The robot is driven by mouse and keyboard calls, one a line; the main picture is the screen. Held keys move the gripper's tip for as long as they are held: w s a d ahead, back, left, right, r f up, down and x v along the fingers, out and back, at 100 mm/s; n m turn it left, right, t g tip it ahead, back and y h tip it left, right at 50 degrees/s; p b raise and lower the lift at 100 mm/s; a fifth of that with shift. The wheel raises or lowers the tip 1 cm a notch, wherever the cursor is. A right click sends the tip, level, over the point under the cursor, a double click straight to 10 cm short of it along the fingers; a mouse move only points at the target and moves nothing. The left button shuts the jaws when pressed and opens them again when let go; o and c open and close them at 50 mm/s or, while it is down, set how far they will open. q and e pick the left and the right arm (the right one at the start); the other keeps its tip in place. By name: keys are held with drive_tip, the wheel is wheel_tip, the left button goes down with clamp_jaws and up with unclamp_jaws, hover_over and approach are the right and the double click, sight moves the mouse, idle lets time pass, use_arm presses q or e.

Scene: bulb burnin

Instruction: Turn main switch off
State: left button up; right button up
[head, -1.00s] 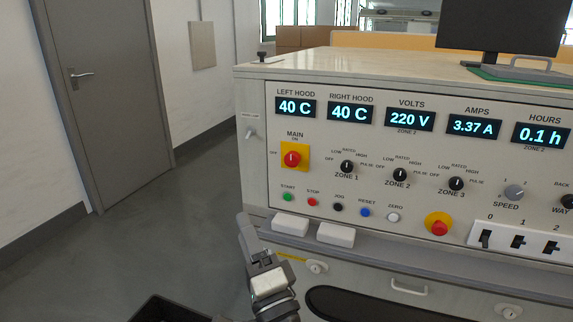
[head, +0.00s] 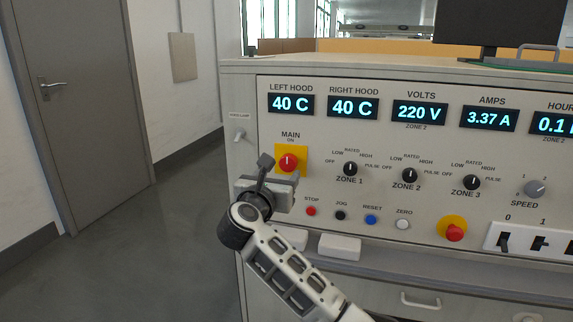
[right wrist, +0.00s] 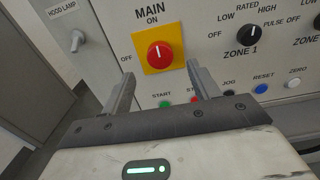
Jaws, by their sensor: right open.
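The main switch (head: 287,162) is a red round knob on a yellow square plate at the panel's upper left, marked MAIN, with ON above and OFF at its left. In the right wrist view the main switch (right wrist: 160,55) shows its white line pointing up toward ON. My right gripper (head: 268,172) is in front of the panel, just below and left of the knob, and covers the plate's lower left part. In the right wrist view my right gripper (right wrist: 160,83) is open and empty, its two fingers apart below the knob. My left gripper is not in view.
The zone 1 knob (head: 350,169) is right of the switch. The red stop button (head: 311,211) and other buttons lie below. A lamp toggle (head: 239,135) is at the panel's left. Open floor lies left, toward a grey door (head: 75,110).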

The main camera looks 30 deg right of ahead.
sight(287, 163)
drive_tip(key=x, duration=0.7)
drive_tip(key=shift+w+d, duration=0.15)
drive_tip(key=shift+w, duration=0.1)
drive_tip(key=c, duration=1)
